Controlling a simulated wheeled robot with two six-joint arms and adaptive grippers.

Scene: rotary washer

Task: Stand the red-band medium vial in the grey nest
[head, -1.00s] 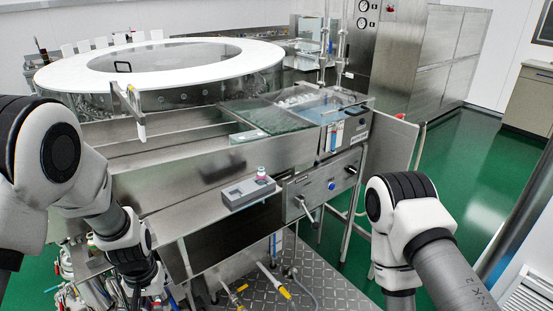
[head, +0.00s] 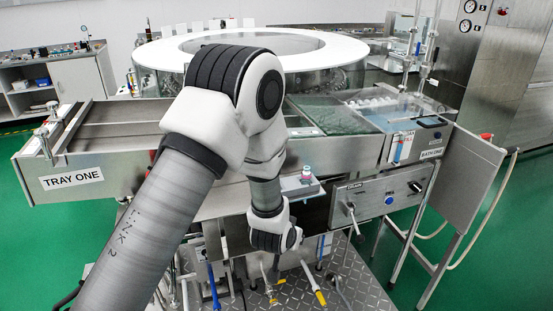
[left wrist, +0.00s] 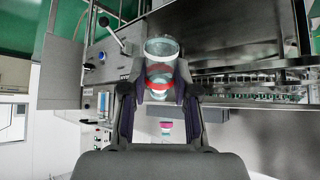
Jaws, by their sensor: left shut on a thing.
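My left gripper (left wrist: 158,88) is shut on a clear glass vial with a red band (left wrist: 160,50), seen in the left wrist view. The fingers clasp it around the band, and its round glass end sticks out past them. In the head view, my left arm's wrist hangs in front of the bench, and its fingers and the held vial are hidden. The grey nest (head: 301,187) is a small block at the bench's front edge, partly covered by my arm. A small vial with a pink and blue top (head: 306,172) stands at it. My right gripper is out of view.
A steel bench with a tray labelled TRAY ONE (head: 72,182) runs along the front. A control panel (head: 375,199) with knobs lies right of the nest. The round white-topped washer (head: 345,54) stands behind. Hoses and yellow-handled fittings (head: 320,297) are below.

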